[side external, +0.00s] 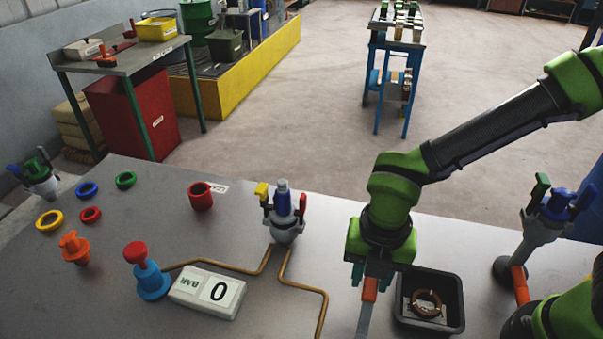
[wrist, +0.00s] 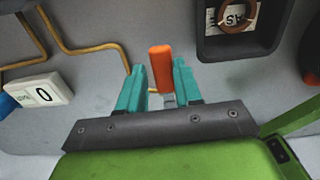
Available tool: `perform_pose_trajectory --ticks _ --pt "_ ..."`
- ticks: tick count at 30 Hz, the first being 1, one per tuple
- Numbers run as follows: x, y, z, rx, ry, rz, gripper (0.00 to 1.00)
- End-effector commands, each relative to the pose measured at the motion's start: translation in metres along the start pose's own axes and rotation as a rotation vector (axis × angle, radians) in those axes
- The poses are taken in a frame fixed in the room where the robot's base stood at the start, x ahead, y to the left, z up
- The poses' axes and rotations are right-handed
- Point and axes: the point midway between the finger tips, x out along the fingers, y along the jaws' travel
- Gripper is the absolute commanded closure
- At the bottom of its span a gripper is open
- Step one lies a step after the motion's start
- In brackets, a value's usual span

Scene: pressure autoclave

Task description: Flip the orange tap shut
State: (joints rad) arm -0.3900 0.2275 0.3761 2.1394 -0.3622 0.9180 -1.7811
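An orange block-shaped grip (side external: 370,289), which looks like the tap's handle, shows just below my gripper (side external: 371,276). A grey strip runs down from it to the picture's lower edge. In the wrist view the orange grip (wrist: 160,67) lies between the two teal fingers of my gripper (wrist: 159,78) and reaches past their tips. The fingers stand apart. A narrow gap shows on the left, and the right finger is very close. I cannot tell if it touches. The base of the orange part is largely hidden by my gripper.
A black tray (side external: 457,296) with a copper-coloured ring is close on the right. A bent brass pipe (side external: 320,296), a counter reading 0 (side external: 207,290) and a blue valve with a red knob (side external: 148,274) are to the left. Another orange fitting (side external: 75,247) stands far left.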

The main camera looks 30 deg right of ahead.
Motion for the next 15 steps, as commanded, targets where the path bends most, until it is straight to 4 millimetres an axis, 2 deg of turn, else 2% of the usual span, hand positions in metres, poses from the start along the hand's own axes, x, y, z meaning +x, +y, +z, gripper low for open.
perform_pose_trajectory --ticks 1,3,11,15 --pt "-0.0001 0.0001 -0.0001 0.001 0.0 0.0 0.58" --pt "0.0001 -0.0004 -0.0001 0.003 0.001 -0.001 0.49" --pt "0.0004 -0.0013 0.0 0.007 0.002 -0.004 0.49" --pt "-0.0078 -0.0007 0.0005 0.009 0.001 -0.002 0.49"
